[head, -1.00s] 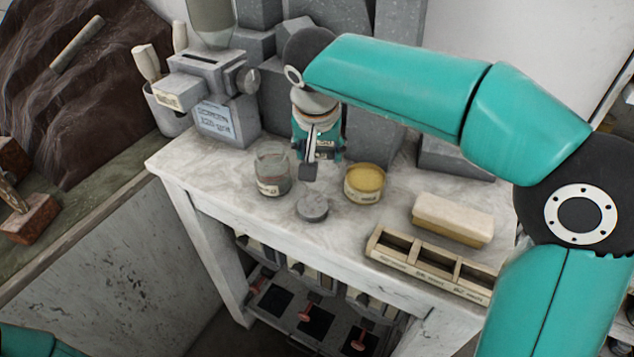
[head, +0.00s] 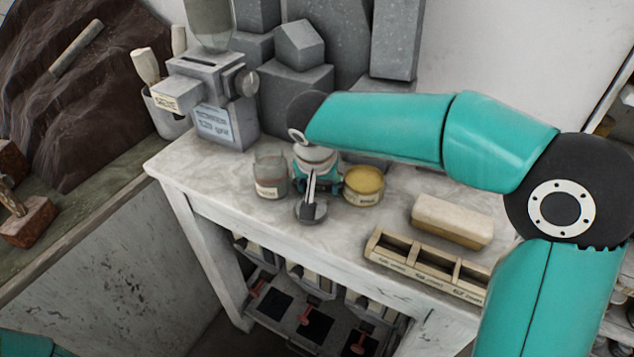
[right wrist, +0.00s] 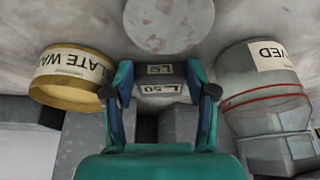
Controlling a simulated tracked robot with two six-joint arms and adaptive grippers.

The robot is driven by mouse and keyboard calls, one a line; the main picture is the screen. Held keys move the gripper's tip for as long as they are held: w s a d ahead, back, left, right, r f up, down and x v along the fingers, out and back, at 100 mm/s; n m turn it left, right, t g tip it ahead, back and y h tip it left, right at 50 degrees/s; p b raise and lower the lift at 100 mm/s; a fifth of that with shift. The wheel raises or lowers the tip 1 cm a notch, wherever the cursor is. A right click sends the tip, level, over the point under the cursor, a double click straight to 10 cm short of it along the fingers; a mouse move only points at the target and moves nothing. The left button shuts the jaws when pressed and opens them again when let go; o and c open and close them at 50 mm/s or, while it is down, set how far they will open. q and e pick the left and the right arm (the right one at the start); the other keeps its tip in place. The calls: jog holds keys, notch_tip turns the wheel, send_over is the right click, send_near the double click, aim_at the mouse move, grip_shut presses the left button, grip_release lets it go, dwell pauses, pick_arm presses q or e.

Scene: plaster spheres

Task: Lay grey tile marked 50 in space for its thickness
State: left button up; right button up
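The grey tile (right wrist: 158,70) is between the fingers of my right gripper (right wrist: 160,85); it bears white labels, one seeming to read 50. In the head view my right gripper (head: 312,186) points down at the worktop, with the tile at its tips just over or in front of a round grey disc (head: 319,213). Whether the tile touches the disc is not clear. The wooden rack (head: 372,246) with three open spaces and labelled front stands to the right; its labels are too small to read. My left gripper is not in view.
A glass jar (head: 270,172) stands left of the gripper and a yellow-topped tin (head: 364,184) right of it, both close. A cream block (head: 452,220) lies behind the rack. Grey blocks and a dispenser (head: 215,95) stand at the back. The front left worktop (head: 225,190) is clear.

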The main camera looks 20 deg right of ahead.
jog(key=shift+o, duration=0.8)
jog(key=shift+r, duration=0.1)
